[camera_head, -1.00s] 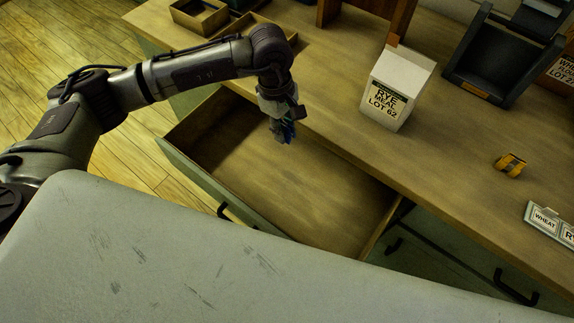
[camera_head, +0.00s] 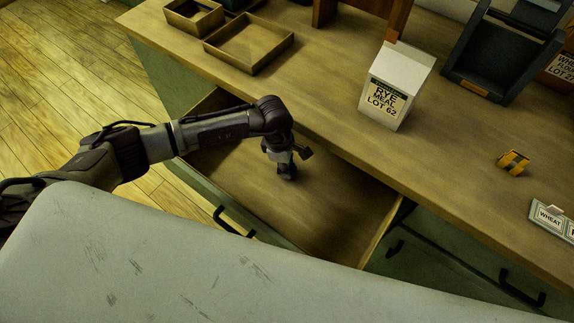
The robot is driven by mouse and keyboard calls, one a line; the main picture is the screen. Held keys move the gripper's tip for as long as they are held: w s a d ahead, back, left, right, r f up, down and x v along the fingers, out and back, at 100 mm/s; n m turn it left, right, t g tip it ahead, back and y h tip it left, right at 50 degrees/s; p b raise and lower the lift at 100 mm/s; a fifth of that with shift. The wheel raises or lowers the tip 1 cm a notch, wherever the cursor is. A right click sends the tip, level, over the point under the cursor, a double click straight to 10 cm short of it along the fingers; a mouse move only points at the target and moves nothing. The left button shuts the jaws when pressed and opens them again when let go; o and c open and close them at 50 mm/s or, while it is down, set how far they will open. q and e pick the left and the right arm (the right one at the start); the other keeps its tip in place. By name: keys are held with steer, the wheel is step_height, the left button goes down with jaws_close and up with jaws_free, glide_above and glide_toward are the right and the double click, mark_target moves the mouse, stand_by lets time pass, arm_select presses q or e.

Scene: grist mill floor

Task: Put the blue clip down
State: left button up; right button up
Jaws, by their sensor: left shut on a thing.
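My left gripper (camera_head: 288,172) points down inside the open drawer (camera_head: 325,215), low over its bare wooden bottom. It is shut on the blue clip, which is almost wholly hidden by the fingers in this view. I cannot tell whether the clip touches the drawer bottom. My right gripper is not in view.
A white rye meal carton (camera_head: 397,88) stands on the counter behind the drawer. A yellow clip (camera_head: 513,162) and a label holder (camera_head: 550,217) lie at right. An empty shallow tray (camera_head: 248,44) and a small box (camera_head: 194,16) stand at back left. The drawer bottom right of the gripper is clear.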

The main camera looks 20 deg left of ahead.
arm_select(q)
steer(key=shift+f, duration=0.25)
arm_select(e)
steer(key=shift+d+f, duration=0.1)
arm_select(q)
steer(key=shift+f, duration=0.2)
steer(key=o, duration=0.8)
steer(key=shift+r, duration=0.1)
steer(key=shift+c, duration=0.2)
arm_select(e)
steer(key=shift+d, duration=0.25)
